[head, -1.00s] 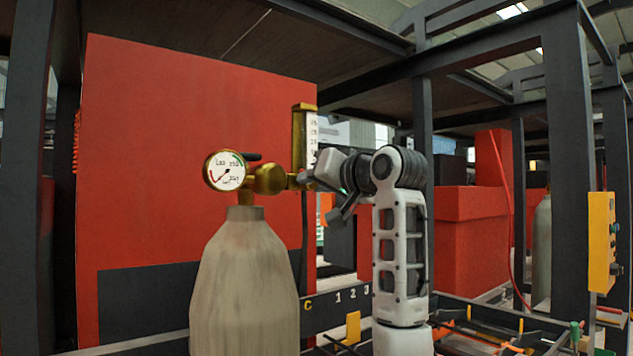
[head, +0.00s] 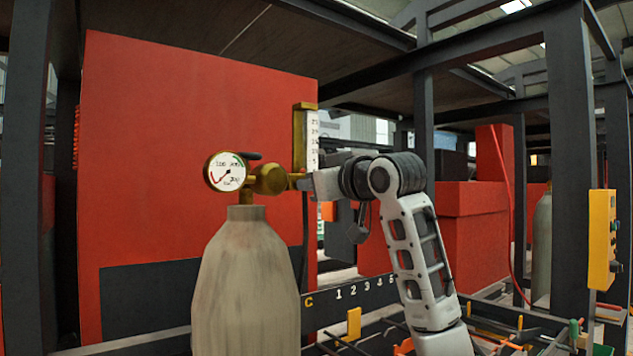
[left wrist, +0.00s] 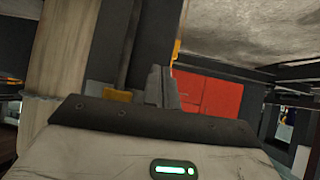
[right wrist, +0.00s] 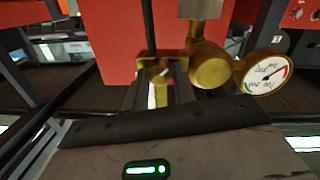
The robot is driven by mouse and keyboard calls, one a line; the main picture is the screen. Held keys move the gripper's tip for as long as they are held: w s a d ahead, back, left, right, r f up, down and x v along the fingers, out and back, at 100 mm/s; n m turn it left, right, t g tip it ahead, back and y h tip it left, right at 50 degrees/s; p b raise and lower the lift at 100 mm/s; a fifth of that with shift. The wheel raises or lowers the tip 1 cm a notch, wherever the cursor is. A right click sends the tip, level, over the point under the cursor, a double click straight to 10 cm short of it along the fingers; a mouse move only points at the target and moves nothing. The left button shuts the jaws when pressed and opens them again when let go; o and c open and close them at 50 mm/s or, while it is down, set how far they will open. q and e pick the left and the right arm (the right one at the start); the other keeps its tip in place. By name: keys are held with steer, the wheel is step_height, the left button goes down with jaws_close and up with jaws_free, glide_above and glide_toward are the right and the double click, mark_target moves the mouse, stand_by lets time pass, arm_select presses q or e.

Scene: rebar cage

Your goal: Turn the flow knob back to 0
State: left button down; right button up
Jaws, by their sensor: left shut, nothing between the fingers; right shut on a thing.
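The brass regulator (head: 268,180) with a round white gauge (head: 225,172) sits on top of the pale gas cylinder (head: 246,280) in the head view. An upright flow tube (head: 306,135) stands at its right. My right gripper (head: 303,182) reaches in from the right at the foot of this tube. In the right wrist view my right gripper (right wrist: 160,90) is shut on the brass flow knob (right wrist: 152,64), with a pale mark showing between the fingers. The fingers partly hide the knob. My left gripper (left wrist: 160,82) is shut and empty in the left wrist view, beside the cylinder (left wrist: 65,60).
A large red cabinet (head: 180,130) stands right behind the cylinder. Dark steel posts (head: 573,160) and a yellow control box (head: 600,240) are at the right. A low numbered rail (head: 350,292) runs below my right arm.

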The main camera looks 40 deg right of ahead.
steer(key=shift+f, duration=0.15)
steer(key=o, duration=1)
arm_select(q)
steer(key=f+b, duration=0.1)
steer(key=b, duration=0.1)
steer(key=f+b, duration=0.1)
steer(key=shift+d+b, duration=0.3)
steer(key=shift+b, duration=0.1)
arm_select(e)
steer(key=s+a, duration=0.2)
steer(key=s, duration=1.3)
steer(key=shift+s+a+r, duration=0.35)
steer(key=shift+s, duration=0.05)
arm_select(q)
steer(key=shift+r, duration=0.15)
arm_select(e)
steer(key=shift+w, duration=0.1)
